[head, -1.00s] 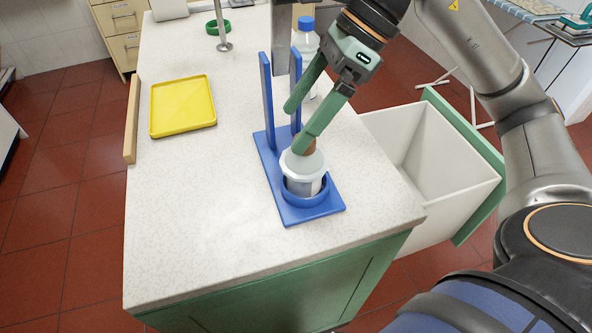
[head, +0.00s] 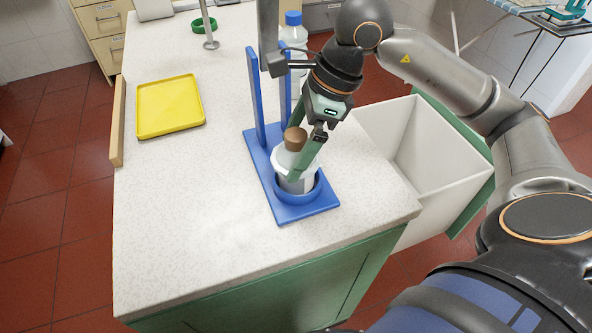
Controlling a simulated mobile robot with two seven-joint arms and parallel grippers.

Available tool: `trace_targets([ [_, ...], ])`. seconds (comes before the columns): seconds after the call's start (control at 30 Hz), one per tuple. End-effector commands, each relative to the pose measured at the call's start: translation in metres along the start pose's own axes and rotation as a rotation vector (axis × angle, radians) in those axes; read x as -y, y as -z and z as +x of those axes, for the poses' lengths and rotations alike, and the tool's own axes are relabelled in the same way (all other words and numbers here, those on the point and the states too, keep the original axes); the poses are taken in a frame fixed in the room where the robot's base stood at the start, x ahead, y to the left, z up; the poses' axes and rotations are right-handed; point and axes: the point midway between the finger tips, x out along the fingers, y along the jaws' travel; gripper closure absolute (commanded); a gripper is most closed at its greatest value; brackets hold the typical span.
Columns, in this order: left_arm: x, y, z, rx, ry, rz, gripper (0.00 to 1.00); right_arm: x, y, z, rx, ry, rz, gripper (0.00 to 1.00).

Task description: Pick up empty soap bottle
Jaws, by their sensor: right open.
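A pale bottle (head: 282,162) with a rounded brown top stands in the ring of a blue stand (head: 309,208) on the counter. I take it for the soap bottle; whether it is empty cannot be seen. My right gripper (head: 289,160) reaches down over it from behind with its green fingers open. One finger lies in front of the bottle's right side, and the other is mostly hidden behind the brown top. I cannot tell whether the fingers touch the bottle. A clear bottle with a blue cap (head: 293,18) stands behind the blue stand. My left gripper is not in view.
Two blue uprights (head: 255,95) and a grey post (head: 268,35) rise close to my right gripper. A yellow tray (head: 170,105) lies at left on the counter (head: 200,220). A white open bin (head: 435,150) stands beside its right edge. The front left counter is clear.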

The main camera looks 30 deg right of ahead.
Motion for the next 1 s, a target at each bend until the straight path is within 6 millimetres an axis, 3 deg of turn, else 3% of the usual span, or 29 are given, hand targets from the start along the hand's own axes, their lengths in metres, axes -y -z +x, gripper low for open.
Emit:
trace_targets([
  [0.13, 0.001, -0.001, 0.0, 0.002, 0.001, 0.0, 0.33, 0.0, 0.0, 0.018, -0.001, -0.001, -0.001, 0.0],
  [0.4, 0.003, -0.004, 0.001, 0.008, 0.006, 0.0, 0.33, 0.0, -0.001, 0.021, 0.001, 0.002, -0.001, 0.0],
  [1.0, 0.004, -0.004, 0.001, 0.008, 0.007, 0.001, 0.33, 0.0, 0.0, 0.02, 0.0, 0.001, -0.001, 0.66],
])
